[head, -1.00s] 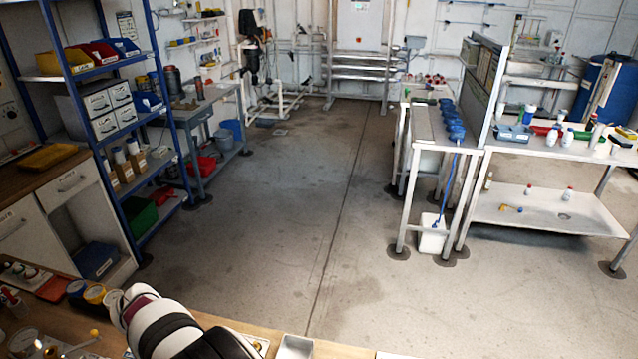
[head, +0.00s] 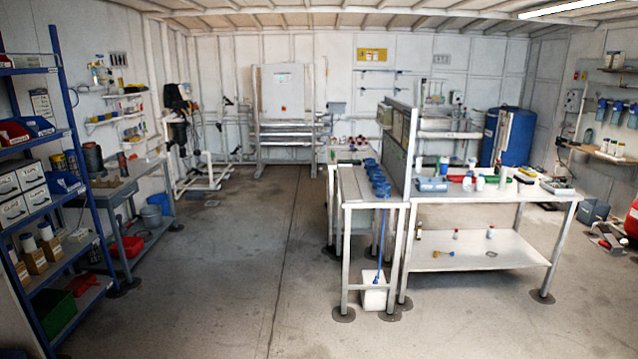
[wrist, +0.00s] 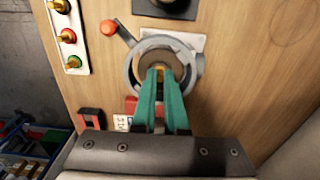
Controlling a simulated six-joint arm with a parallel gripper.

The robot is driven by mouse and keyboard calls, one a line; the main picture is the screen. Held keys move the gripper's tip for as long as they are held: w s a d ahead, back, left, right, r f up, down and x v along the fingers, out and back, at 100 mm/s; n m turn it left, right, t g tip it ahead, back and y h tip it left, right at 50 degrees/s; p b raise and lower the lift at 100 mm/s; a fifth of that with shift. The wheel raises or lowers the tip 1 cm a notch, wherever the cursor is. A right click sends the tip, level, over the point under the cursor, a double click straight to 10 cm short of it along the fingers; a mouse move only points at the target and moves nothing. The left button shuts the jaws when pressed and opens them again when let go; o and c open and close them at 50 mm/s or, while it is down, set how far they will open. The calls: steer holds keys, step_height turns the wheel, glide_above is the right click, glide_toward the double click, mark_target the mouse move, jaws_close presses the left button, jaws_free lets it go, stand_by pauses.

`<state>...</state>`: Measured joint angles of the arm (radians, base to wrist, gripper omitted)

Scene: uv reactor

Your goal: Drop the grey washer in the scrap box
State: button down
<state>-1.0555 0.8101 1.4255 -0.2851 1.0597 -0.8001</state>
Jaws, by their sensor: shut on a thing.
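In the wrist view, my gripper (wrist: 159,72) has two teal fingers shut on a small brass-coloured part (wrist: 159,70). This part sits at the middle of a brownish disc (wrist: 180,65) inside a round grey ring (wrist: 130,67) on the wooden bench top (wrist: 235,60). The fingers hide part of the disc and the ring. I cannot tell whether any of these grey pieces is the washer. I cannot make out the scrap box in either view. My gripper does not show in the head view.
A lever with an orange knob (wrist: 108,27) stands beside the ring. In the head view, the floor (head: 225,270) is open between blue shelving (head: 70,180) and a white bench (head: 480,240).

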steer(key=shift+r, duration=2.5)
steer(key=w+d+r+m, duration=0.4)
steer(key=w+d, duration=0.2)
steer(key=d, duration=0.3)
steer(key=w+d+r+m, duration=0.4)
steer(key=w+d+r, duration=0.15)
steer(key=d, duration=0.35)
steer(key=d+r+m, duration=0.3)
steer(key=d+m, duration=0.2)
steer(key=d, duration=0.6)
steer(key=d+r+m, duration=0.4)
steer(key=d+m, duration=0.1)
steer(key=d, duration=0.7)
steer(key=shift+s+d, duration=0.3)
